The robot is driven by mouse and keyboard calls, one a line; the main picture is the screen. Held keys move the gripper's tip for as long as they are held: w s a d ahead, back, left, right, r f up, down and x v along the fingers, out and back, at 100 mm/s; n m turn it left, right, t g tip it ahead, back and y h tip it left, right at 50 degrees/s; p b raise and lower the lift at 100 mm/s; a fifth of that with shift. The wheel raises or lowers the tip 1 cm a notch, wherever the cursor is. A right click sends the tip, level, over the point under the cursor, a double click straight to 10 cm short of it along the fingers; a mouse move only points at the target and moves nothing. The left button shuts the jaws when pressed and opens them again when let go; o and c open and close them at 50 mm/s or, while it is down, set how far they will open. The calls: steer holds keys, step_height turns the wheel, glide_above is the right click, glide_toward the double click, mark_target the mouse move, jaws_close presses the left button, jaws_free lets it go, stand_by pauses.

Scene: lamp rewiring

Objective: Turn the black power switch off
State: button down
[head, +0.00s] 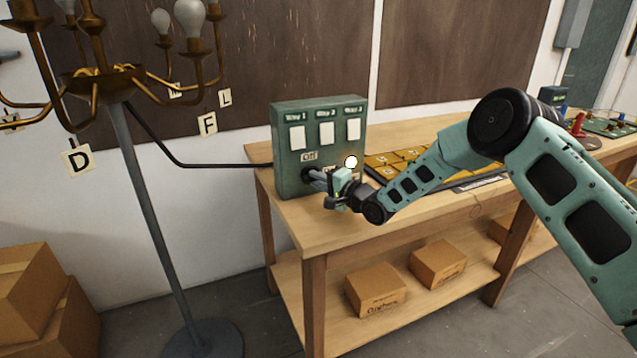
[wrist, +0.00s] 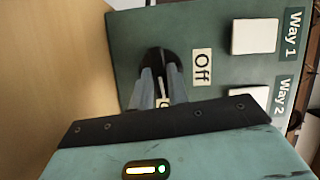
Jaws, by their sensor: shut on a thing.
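The green switch box (head: 290,140) stands upright on the left end of the wooden bench. The black power switch (head: 308,173) is on its front, low and left, below the "Off" label (head: 309,156). In the wrist view the black switch (wrist: 158,62) sits beside the "Off" label (wrist: 202,68), partly hidden by the fingers. My gripper (head: 318,180) is at the switch, with its fingers shut on it. In the wrist view my gripper (wrist: 160,88) reaches to the box face. The fingers cover much of the switch, so its exact position is hard to read.
The box has white panels labelled Way 1 (wrist: 255,36), Way 2 and a third. A yellow-tiled board (head: 385,165) lies right of it on the bench (head: 350,222). A lamp stand (head: 150,200) is at left, with a black cable (head: 215,165) running to the box.

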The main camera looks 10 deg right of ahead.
steer(key=n+g+h+b, duration=0.1)
steer(key=n+b, duration=0.1)
steer(key=n, duration=0.1)
steer(key=shift+a+r+n, duration=0.1)
steer(key=shift+n, duration=0.2)
steer(key=n+h+b, duration=0.2)
steer(key=shift+a+n, duration=0.1)
steer(key=shift+n, duration=0.3)
steer(key=n+h+b, duration=0.1)
steer(key=b, duration=0.1)
steer(key=n+h+b, duration=0.1)
steer(key=n+b, duration=0.1)
steer(key=b, duration=0.1)
steer(key=shift+s+a+n, duration=0.15)
steer(key=shift+a+n, duration=0.05)
steer(key=shift+n, duration=0.1)
steer(key=n+h+b, duration=0.1)
steer(key=n+b, duration=0.1)
steer(key=b, duration=0.1)
steer(key=shift+r+h, duration=0.2)
steer(key=shift+h, duration=0.2)
steer(key=shift+r, duration=0.1)
steer(key=c, duration=1.4)
jaws_free()
steer(key=shift+o, duration=0.2)
